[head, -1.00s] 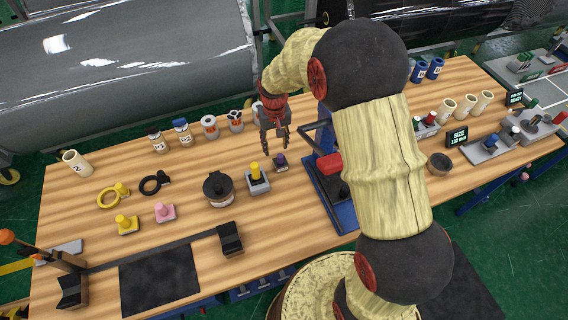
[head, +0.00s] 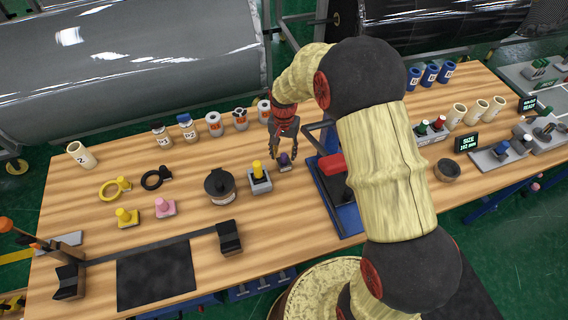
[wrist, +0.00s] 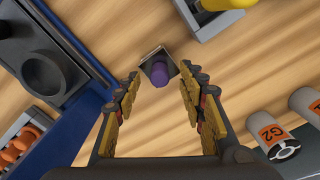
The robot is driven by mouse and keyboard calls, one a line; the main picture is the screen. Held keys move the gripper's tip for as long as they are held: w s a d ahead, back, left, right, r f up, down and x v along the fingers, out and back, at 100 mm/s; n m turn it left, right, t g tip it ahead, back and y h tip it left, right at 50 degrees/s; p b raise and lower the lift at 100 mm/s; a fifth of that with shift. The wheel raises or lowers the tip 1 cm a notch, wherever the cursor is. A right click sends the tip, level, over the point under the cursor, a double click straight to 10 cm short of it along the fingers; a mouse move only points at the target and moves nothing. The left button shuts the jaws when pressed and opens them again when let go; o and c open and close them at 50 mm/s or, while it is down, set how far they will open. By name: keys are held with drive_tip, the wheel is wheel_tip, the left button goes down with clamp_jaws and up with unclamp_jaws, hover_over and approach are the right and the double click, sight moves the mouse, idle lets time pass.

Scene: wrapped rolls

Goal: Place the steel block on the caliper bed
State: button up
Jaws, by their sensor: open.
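A small dark square block with a purple knob (head: 285,161), which I take to be the steel block, stands on the wooden bench. My gripper (head: 282,153) is just above it, pointing down and open. In the wrist view the purple knob (wrist: 159,74) lies between and slightly beyond the open fingertips (wrist: 162,88), with nothing held. A grey measuring bed with a blue knob (head: 492,156), likely the caliper bed, lies at the right beside a display reading SIZE (head: 466,141). My arm stands between the two in the head view.
A grey block with a yellow knob (head: 259,179) is close left of the gripper. A dark bowl (head: 446,170) sits before the display.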

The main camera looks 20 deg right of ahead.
wheel_tip(320, 180, down, 2)
drive_tip(key=shift+f, duration=0.2)
drive_tip(key=shift+c, duration=0.2)
clamp_jaws()
drive_tip(key=shift+r, duration=0.1)
idle(0.6)
